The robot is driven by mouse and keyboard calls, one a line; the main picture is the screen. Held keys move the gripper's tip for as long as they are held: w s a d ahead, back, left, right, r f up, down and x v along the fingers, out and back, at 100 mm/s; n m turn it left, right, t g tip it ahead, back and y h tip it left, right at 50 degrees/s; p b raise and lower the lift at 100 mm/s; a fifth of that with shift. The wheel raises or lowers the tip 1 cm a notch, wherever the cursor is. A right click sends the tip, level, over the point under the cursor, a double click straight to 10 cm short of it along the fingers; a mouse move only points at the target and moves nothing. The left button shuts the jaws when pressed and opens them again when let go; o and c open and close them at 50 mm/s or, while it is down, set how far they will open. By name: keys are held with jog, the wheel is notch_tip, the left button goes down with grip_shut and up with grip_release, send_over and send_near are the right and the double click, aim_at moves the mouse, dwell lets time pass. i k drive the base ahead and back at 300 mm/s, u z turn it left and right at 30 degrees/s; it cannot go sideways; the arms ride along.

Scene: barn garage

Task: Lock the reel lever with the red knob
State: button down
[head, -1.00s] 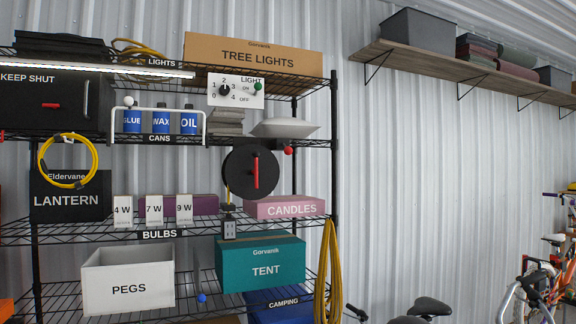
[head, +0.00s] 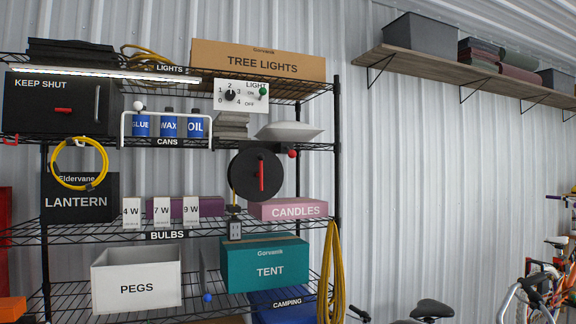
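A black round reel (head: 255,175) hangs on the shelf rack right of the cans, with a red upright handle (head: 261,175) on its face. A small red knob (head: 292,154) sits at the reel's upper right, just under the cans shelf; the lever arm it belongs to is too small to make out clearly. A yellow cord runs down from the reel to a grey outlet block (head: 234,229). My gripper is not in the head view.
A white rail with a white knob (head: 139,105) fronts the cans. A light panel (head: 241,95) with a dial and green knob is above the reel. A candles box (head: 288,209) and tent box (head: 265,264) are below. A blue knob (head: 207,297) hangs low.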

aim_at(292, 154)
jog(key=k, duration=1.2)
jog(key=u, duration=0.7)
jog(key=i, duration=2)
jog(key=z, duration=0.75)
